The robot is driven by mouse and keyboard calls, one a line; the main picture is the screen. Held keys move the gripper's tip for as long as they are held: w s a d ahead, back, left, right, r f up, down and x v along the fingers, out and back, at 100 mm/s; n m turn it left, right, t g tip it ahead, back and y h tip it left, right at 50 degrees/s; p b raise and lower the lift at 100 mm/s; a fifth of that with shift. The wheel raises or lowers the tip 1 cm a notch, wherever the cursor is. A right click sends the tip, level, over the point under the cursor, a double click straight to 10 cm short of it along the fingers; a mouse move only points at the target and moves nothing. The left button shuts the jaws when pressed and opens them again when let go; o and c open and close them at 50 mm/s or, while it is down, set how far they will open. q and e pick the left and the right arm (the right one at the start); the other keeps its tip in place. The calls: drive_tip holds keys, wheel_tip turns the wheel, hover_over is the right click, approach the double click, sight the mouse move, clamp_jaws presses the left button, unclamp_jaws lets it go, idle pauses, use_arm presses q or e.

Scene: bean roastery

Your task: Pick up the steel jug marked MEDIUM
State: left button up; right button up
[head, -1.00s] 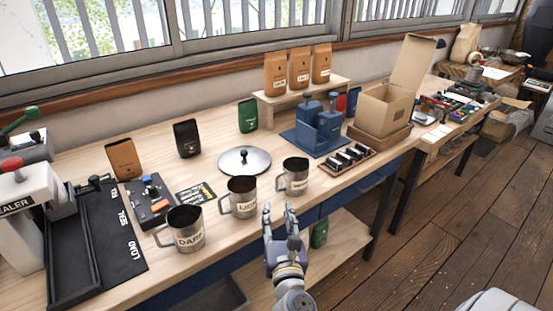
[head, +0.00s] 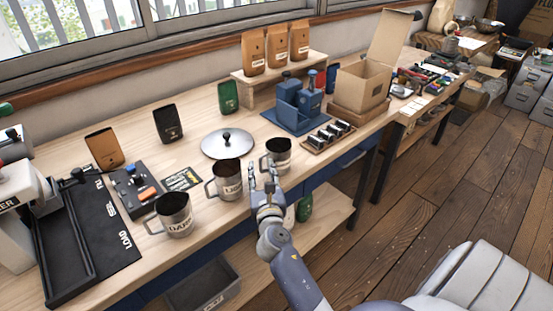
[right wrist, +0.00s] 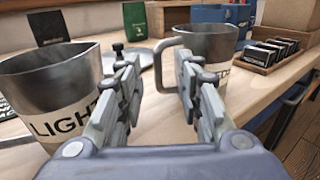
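Three steel jugs stand in a row near the front edge of the bench. The rightmost jug (head: 277,157) is the likely MEDIUM one; its label is too small in the head view and partly covered by a finger in the right wrist view (right wrist: 212,45). The jug marked LIGHT (head: 228,182) is left of it and shows large in the right wrist view (right wrist: 50,88). The jug marked DARK (head: 175,216) is farthest left. My right gripper (head: 263,186) is open and empty in front of the rightmost jug, its fingers (right wrist: 157,88) apart, with the jug's handle beyond the gap. My left gripper is not in view.
A round steel lid (head: 228,146) lies behind the jugs. A tray of small dark blocks (head: 328,137), a blue press (head: 298,108) and an open cardboard box (head: 362,88) stand to the right. A black tray (head: 85,245) is at the left.

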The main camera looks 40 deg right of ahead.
drive_tip(key=shift+w+d, duration=0.2)
drive_tip(key=shift+w, duration=0.2)
drive_tip(key=shift+s, duration=0.1)
drive_tip(key=shift+c, duration=0.5)
clamp_jaws()
drive_tip(key=shift+r, duration=0.2)
